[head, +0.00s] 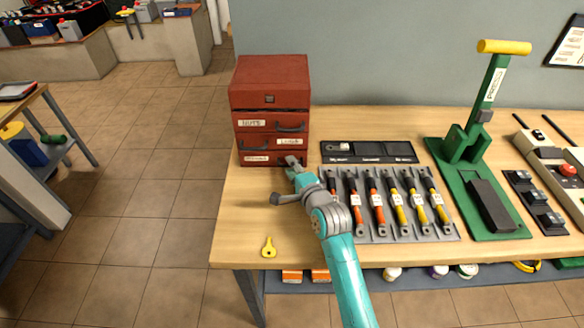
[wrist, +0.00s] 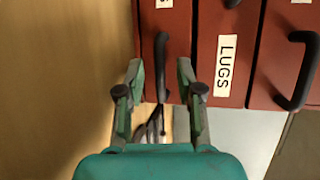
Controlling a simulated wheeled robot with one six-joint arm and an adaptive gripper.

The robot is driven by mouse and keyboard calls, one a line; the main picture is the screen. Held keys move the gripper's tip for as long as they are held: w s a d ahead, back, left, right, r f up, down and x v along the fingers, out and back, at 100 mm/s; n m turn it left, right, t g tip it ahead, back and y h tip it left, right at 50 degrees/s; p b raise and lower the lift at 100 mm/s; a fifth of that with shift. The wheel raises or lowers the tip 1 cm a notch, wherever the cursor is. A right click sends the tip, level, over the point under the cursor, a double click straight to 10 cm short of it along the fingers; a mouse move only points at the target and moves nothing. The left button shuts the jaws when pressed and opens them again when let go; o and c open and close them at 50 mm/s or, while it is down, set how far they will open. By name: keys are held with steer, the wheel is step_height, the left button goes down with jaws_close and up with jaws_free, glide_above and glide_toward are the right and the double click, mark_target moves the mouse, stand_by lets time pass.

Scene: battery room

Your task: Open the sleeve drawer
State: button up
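The red drawer cabinet (head: 270,85) stands at the left end of the bench. Its bottom drawer (head: 257,160) has a pale label, too small to read surely, and looks shut. The dark handle of this drawer (wrist: 161,65) is upright in the wrist view, with the end of a label above it. My gripper (head: 292,160) is at the right part of the bottom drawer and partly hides its handle in the head view. In the wrist view my gripper (wrist: 159,70) is open, one finger on each side of the handle, with gaps on both sides.
Above are the LUGS drawer (wrist: 226,65) and the NUTS drawer (head: 250,123), both looking shut. A rack of several coloured cables (head: 395,232) lies right of my gripper. The bench left of my arm is mostly clear.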

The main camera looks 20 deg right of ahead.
steer(key=shift+w, duration=0.15)
jaws_close()
steer(key=shift+s+a, duration=0.15)
steer(key=shift+s, duration=0.15)
steer(key=s+a, duration=0.1)
steer(key=s, duration=0.4)
steer(key=s+a, duration=0.2)
steer(key=s, duration=0.3)
steer(key=s+a, duration=0.1)
steer(key=s, duration=0.4)
steer(key=shift+a+f, duration=0.1)
steer(key=shift+a, duration=0.3)
jaws_free()
